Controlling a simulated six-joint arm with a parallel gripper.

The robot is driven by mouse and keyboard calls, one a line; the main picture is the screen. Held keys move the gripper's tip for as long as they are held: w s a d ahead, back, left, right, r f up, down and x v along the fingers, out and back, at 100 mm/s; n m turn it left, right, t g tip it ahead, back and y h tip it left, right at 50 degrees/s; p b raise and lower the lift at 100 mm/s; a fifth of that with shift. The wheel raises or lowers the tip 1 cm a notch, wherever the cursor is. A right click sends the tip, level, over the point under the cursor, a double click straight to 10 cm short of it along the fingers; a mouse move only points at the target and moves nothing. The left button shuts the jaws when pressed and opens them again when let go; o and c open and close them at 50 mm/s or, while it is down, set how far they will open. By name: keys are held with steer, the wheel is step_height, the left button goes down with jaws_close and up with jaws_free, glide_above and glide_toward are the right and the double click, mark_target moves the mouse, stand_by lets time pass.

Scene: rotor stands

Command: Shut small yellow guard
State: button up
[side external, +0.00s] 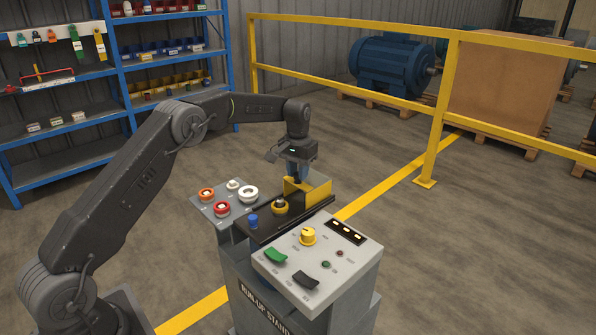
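The small yellow guard (318,193) stands at the back end of a dark track on the run-up stand (262,296). Its yellow panels look upright, but I cannot tell how far it is open. My gripper (295,180) points down directly at the guard, with its fingertips at or just behind the yellow panels. The fingers are small and partly hidden, so I cannot tell whether they touch or grip it. A yellow and dark round part (280,208) sits on the track just in front of the guard. A blue knob-like part (252,221) stands nearer the left end.
A grey control box (318,262) with a yellow knob (308,236), a green rocker and a black rocker stands in front. A panel at left carries red (222,209), orange and white buttons. Yellow railing (436,120) and blue shelves (115,70) stand behind.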

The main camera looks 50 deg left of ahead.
jaws_close()
steer(key=s, duration=1.1)
steer(key=shift+s, duration=0.15)
steer(key=o, duration=0.5)
jaws_free()
steer(key=shift+r, duration=0.1)
